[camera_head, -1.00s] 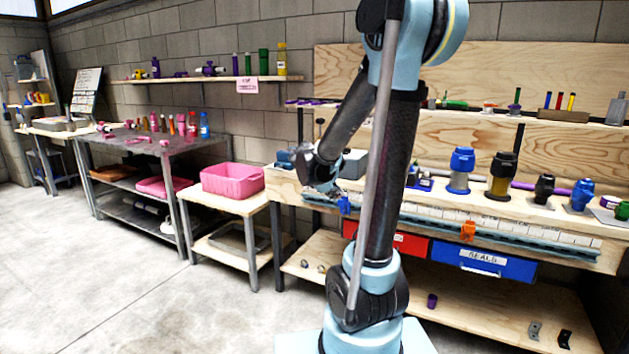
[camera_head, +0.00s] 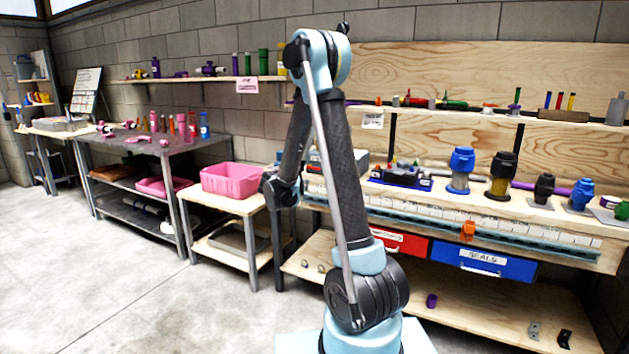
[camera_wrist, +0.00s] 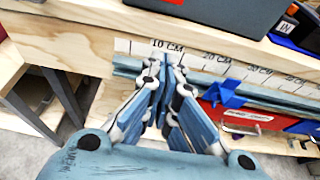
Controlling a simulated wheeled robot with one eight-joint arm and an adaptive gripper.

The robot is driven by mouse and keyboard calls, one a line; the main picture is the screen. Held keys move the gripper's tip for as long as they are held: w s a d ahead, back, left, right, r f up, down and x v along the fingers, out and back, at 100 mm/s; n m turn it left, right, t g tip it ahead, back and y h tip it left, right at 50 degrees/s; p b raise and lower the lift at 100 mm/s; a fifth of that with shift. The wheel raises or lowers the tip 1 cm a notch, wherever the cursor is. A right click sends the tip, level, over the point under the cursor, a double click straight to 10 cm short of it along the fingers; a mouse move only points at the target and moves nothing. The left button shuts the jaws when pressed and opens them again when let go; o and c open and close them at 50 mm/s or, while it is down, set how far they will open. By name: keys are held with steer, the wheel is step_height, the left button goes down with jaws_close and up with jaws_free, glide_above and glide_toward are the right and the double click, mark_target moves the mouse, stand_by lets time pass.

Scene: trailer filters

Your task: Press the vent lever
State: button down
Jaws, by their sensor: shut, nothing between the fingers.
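No part that I can name for sure as the vent lever shows. A dark blue box with small coloured tops (camera_head: 402,177) stands on the workbench, right of my arm. In the wrist view a dark box with an "IN" label (camera_wrist: 290,27) is cut off at the upper right. My gripper (camera_wrist: 170,72) is shut and empty, with its fingertips in front of the bench's front edge by the "10 CM" mark of the ruler strip (camera_wrist: 190,55). In the head view the fingers are hidden by my arm.
A blue clip (camera_wrist: 226,93) sits on the front rail just right of my fingers. An orange clip (camera_head: 468,230) is farther along. Filter housings (camera_head: 461,170) stand on the bench to the right. A pink bin (camera_head: 230,181) stands on the low table at left.

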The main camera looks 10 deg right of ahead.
mark_target(315, 176)
stand_by(0.3)
steer(key=x, duration=1)
steer(key=shift+w+r, duration=0.15)
steer(key=shift+r, duration=1.85)
steer(key=shift+d, duration=0.1)
